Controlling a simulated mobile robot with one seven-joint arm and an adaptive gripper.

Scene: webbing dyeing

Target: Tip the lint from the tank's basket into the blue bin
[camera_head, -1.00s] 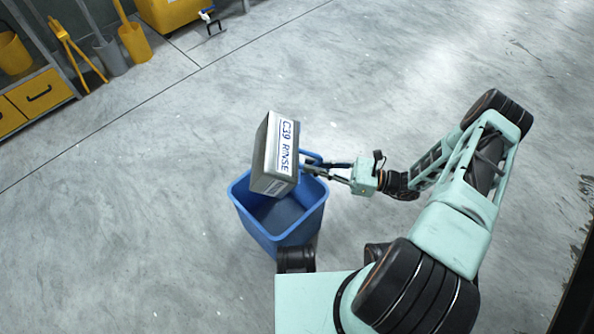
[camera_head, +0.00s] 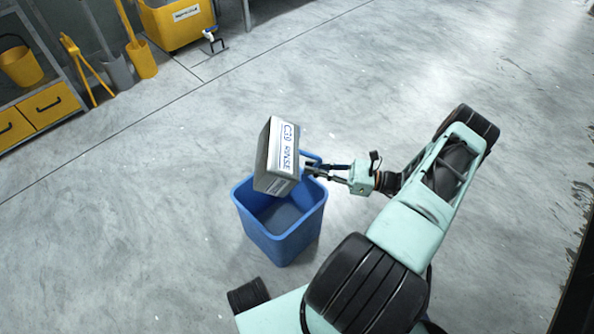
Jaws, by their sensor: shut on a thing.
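The basket (camera_head: 286,160) is a grey box with a white label reading "C30 RINSE" or similar. It hangs tilted over the back left part of the blue bin (camera_head: 284,243). The bin stands upright on the floor, open at the top. My gripper (camera_head: 312,170) is shut on the basket's blue handle (camera_head: 313,157), at the basket's right side and above the bin's rim. The basket's opening faces away from view, so its inside and any lint are hidden. No lint shows on the part of the bin's inside that I can see.
A shelf unit with yellow drawers (camera_head: 43,112) and a yellow bucket (camera_head: 22,66) stands at the left. Yellow and grey shovels (camera_head: 142,60) and a yellow tub (camera_head: 178,24) are at the back. The concrete floor around the bin is clear.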

